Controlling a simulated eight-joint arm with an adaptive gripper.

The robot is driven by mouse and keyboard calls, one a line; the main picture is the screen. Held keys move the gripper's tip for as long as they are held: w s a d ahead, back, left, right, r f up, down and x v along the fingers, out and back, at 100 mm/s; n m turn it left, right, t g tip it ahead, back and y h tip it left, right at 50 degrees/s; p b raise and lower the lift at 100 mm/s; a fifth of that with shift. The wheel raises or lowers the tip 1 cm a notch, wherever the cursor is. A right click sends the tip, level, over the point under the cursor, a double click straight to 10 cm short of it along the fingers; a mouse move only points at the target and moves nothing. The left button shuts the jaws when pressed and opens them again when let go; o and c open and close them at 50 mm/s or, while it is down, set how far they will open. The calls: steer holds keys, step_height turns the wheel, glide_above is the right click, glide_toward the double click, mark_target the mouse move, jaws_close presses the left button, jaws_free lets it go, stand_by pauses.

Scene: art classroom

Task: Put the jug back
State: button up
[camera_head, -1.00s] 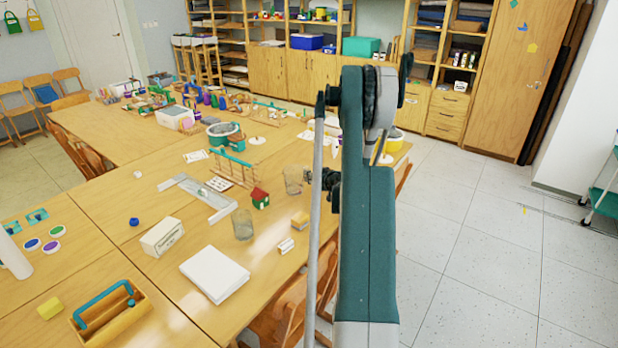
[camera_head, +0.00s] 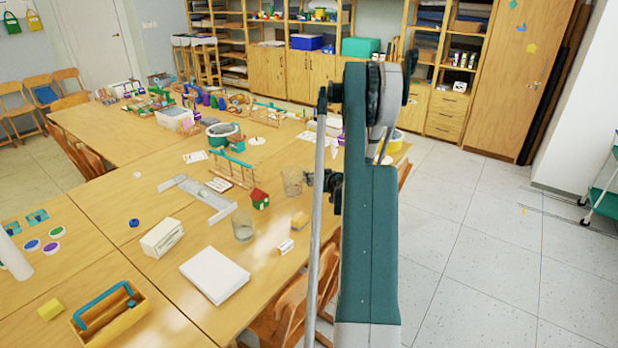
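A clear glass vessel (camera_head: 292,181), which may be the jug, stands upright on the long wooden table near its right edge. A second clear glass vessel (camera_head: 242,225) stands upright closer to me, to the left of it. I cannot tell from their shapes which is the jug. My dark gripper (camera_head: 309,179) is just right of the farther vessel, at about its height. My arm hides part of the gripper, and I cannot tell whether its fingers touch the glass or are open.
A small red-roofed house (camera_head: 260,199), yellowish block (camera_head: 299,220), white box (camera_head: 162,238), paper stack (camera_head: 214,275) and wooden rack (camera_head: 232,168) crowd the table. A wooden toolbox (camera_head: 110,318) is at front left. A chair (camera_head: 290,308) is by the near edge. The floor (camera_head: 460,240) at right is clear.

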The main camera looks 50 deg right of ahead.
steer(key=p+v, duration=0.1)
steer(key=v, duration=0.9)
steer(key=shift+p, duration=0.3)
steer(key=shift+w, duration=0.1)
steer(key=w+a+r+n+g+y, duration=0.1)
steer(key=w+a+r, duration=0.35)
steer(key=a, duration=0.55)
steer(key=w+a+r+y, duration=0.25)
steer(key=a+r, duration=0.25)
steer(key=a, duration=0.5)
steer(key=w+a+r+n+g, duration=0.1)
steer(key=w+a+r, duration=0.35)
steer(key=a, duration=0.65)
steer(key=s+a+r+n+g+y, duration=0.1)
steer(key=s+a+r, duration=0.2)
steer(key=a, duration=0.8)
steer(key=s+a+r+y, duration=0.15)
steer(key=a+r, duration=0.25)
steer(key=a, duration=0.6)
steer(key=s+a+n+g, duration=0.2)
steer(key=s+a, duration=2.2)
steer(key=shift+s+f, duration=0.15)
steer(key=shift+f, duration=0.1)
